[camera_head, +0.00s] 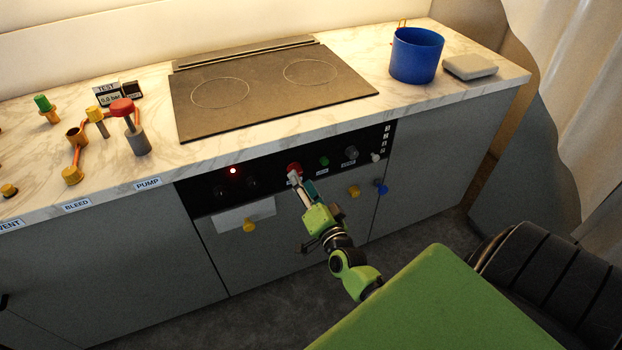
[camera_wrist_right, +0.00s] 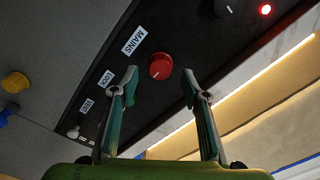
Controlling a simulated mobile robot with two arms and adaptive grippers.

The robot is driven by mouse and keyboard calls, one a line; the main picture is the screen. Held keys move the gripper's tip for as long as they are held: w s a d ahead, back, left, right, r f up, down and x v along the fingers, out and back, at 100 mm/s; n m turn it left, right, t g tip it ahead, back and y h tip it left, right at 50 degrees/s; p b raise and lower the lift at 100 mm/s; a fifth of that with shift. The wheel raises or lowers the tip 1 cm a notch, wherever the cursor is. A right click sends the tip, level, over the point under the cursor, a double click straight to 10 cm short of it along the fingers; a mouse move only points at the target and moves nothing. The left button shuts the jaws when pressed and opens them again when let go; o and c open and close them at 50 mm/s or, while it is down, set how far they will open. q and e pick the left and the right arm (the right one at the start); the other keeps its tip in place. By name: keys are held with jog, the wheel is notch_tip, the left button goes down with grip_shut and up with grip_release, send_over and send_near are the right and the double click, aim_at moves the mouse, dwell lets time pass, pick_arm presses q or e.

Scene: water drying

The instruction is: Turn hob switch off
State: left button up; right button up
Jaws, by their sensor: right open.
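The black control panel (camera_head: 205,200) is on the cabinet front below the hob (camera_head: 270,90). A small red light (camera_head: 233,170) is lit above two dark knobs (camera_head: 252,183); the light (camera_wrist_right: 265,9) and one dark knob (camera_wrist_right: 225,6) also show in the right wrist view. A red knob (camera_head: 294,168) is further right on the panel. In the right wrist view the red knob (camera_wrist_right: 160,66) is beside a MAINS label (camera_wrist_right: 134,40). My right gripper (camera_head: 303,184) is open, its fingertips either side of the red knob's line in the wrist view; contact cannot be told. My left gripper is not in view.
Green (camera_head: 324,161) and grey (camera_head: 351,152) knobs are right of the red one. Yellow (camera_head: 353,190) and blue (camera_head: 381,187) knobs sit below. A blue pot (camera_head: 416,55) stands right of the hob. Valves, including a red-topped one (camera_head: 122,107), stand on the left counter.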

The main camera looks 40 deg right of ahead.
jog(key=v, duration=0.6)
jog(key=shift+s, duration=0.2)
jog(key=s+a+f+n+g+y, duration=0.1)
jog(key=s+a+f+n+g, duration=0.2)
jog(key=f, duration=0.7)
jog(key=s+a+f+n+g+y, duration=0.2)
jog(key=s+a+f, duration=0.15)
jog(key=f, duration=0.65)
jog(key=s+a+f+n+g+y, duration=0.1)
jog(key=s+a+f+n+g, duration=0.2)
jog(key=f, duration=0.7)
jog(key=s+f+n+g, duration=0.2)
jog(key=s+f, duration=0.3)
jog(key=s, duration=0.5)
jog(key=s+a+f+n+g, duration=0.1)
jog(key=s+f+n+g, duration=0.2)
jog(key=s+f, duration=0.3)
jog(key=s+a+f+n+g, duration=0.1)
jog(key=s+f, duration=0.5)
jog(key=s, duration=1)
jog(key=shift+f+n+g, duration=0.2)
jog(key=shift+n+g, duration=0.7)
jog(key=shift+g, duration=0.3)
